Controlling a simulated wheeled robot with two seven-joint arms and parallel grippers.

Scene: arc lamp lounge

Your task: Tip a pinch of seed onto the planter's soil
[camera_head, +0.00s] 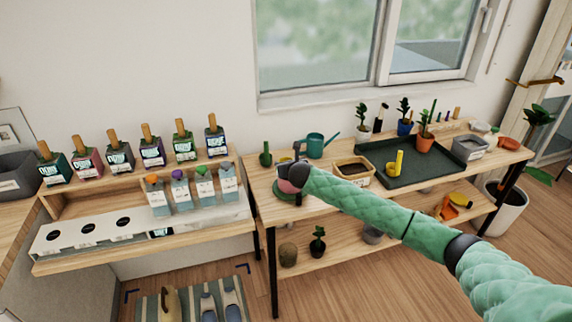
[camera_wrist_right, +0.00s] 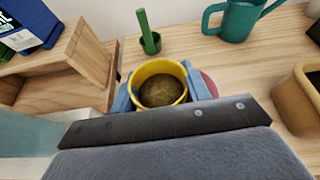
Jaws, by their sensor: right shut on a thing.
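My right gripper (camera_head: 290,176) is over the left end of the potting table. In the right wrist view, its two blue fingers (camera_wrist_right: 160,92) are shut on a yellow-rimmed cup (camera_wrist_right: 183,68) with brown, grainy contents. The cup looks upright; the gripper hides most of it in the head view. The planter, a tan box (camera_head: 341,163) with dark soil (camera_head: 353,169), stands to the right of the gripper. Its near corner shows at the right edge of the wrist view (camera_wrist_right: 290,98). My left gripper is not in view.
A teal watering can (camera_head: 315,146) and a small green pot (camera_head: 265,158) stand behind the gripper. A pinkish round thing (camera_head: 287,187) is just below it. A dark green tray (camera_head: 378,152) with a yellow item (camera_head: 396,165) lies right of the planter.

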